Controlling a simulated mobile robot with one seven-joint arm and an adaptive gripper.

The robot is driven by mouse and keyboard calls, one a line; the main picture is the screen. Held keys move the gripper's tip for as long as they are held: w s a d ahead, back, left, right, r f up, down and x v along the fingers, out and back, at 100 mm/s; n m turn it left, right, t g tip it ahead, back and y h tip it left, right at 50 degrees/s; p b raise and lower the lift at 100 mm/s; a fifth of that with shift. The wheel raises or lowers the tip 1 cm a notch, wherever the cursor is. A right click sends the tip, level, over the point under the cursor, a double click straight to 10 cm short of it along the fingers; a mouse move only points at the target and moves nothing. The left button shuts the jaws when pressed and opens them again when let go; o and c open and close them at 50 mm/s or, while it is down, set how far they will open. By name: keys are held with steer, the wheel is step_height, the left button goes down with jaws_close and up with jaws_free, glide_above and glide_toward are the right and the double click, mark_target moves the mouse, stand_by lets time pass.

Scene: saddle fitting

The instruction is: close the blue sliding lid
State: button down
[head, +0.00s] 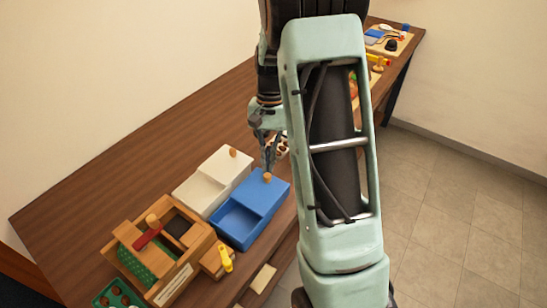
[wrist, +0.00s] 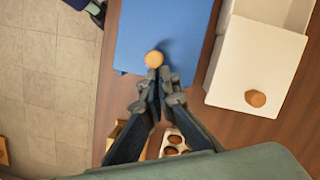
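The blue box (head: 236,222) stands on the table with its blue sliding lid (head: 262,192) partly open. The lid covers the part nearer my gripper, and the near-left part of the box is uncovered. The lid (wrist: 165,25) also shows in the wrist view, with its round wooden knob (wrist: 154,59) near the edge. My gripper (wrist: 158,76) points down with its fingers together and nothing visible between them. Its tips are just beside the knob in the wrist view; whether they touch it I cannot tell. In the head view my gripper (head: 269,168) is just above the knob.
A white box (head: 213,181) with a wooden knob stands close beside the blue box. A wooden box (head: 160,250) with a red piece and a yellow-handled item (head: 226,259) are at the near left. A holder with round holes (wrist: 174,143) lies behind my fingers.

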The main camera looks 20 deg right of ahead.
mark_target(248, 198)
steer(key=s+a, duration=0.1)
steer(key=a, duration=0.1)
steer(key=s+a, duration=0.2)
steer(key=a, duration=0.1)
steer(key=s+a, duration=0.2)
steer(key=shift+a, duration=0.15)
